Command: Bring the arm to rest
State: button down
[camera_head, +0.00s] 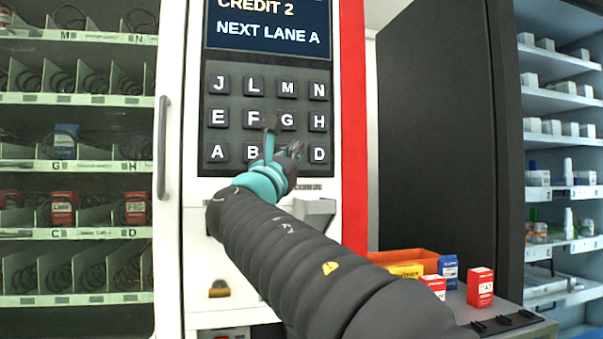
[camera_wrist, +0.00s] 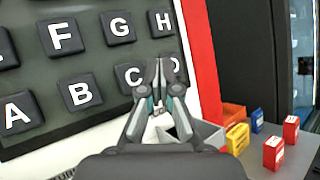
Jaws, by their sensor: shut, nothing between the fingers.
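My gripper (camera_wrist: 158,68) is shut and empty, its fingertips together in front of the lower right of the keypad. In the head view my gripper (camera_head: 281,140) covers key C and part of the keys around it. My dark-sleeved arm reaches up to it from the lower right. The keypad (camera_head: 266,118) has black lettered keys in rows on the vending machine front. In the wrist view the fingertips overlap the area between keys C and D (camera_wrist: 172,68). I cannot tell whether they touch a key.
The screen (camera_head: 268,30) reads "CREDIT 2" and "NEXT LANE A". A glass-fronted case with a handle (camera_head: 162,147) stands at left. At lower right a counter holds an orange tray (camera_head: 405,254) and several small boxes, one a red box (camera_head: 480,287). A dark cabinet (camera_head: 437,140) stands behind.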

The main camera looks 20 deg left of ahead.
jog(key=w+d+f+m+g+h, duration=0.1)
jog(key=d+f+m+g, duration=0.2)
jog(key=d, duration=0.4)
jog(key=w+d+f+m+g+h, duration=0.1)
jog(key=w+d+f+m, duration=0.15)
jog(key=d+f, duration=0.35)
jog(key=s+d+f+m+g+h, duration=0.1)
jog(key=s+d+f+m+g, duration=0.25)
jog(key=d+f, duration=0.4)
jog(key=s+d+f+m+g, duration=0.3)
jog(key=d+f+m, duration=0.25)
jog(key=d, duration=0.35)
jog(key=s+d+f+m+g+y, duration=0.1)
jog(key=s+d+f+m+g, duration=0.1)
jog(key=s+d+f+m, duration=0.35)
jog(key=s+d+f+m+g+y, duration=0.1)
jog(key=s+d+f+m+g, duration=0.15)
jog(key=s+f, duration=0.6)
jog(key=s+f+m+g+y, duration=0.1)
jog(key=s+f+m, duration=0.4)
jog(key=f, duration=0.2)
jog(key=s+a+f+m+g+y, duration=0.1)
jog(key=s+f+m+y, duration=0.1)
jog(key=s+f+m, duration=0.2)
notch_tip(320, 180, down, 4)
jog(key=shift+s+a+f+m+g, duration=0.2)
jog(key=shift+s+m+g, duration=0.2)
jog(key=shift+s, duration=0.6)
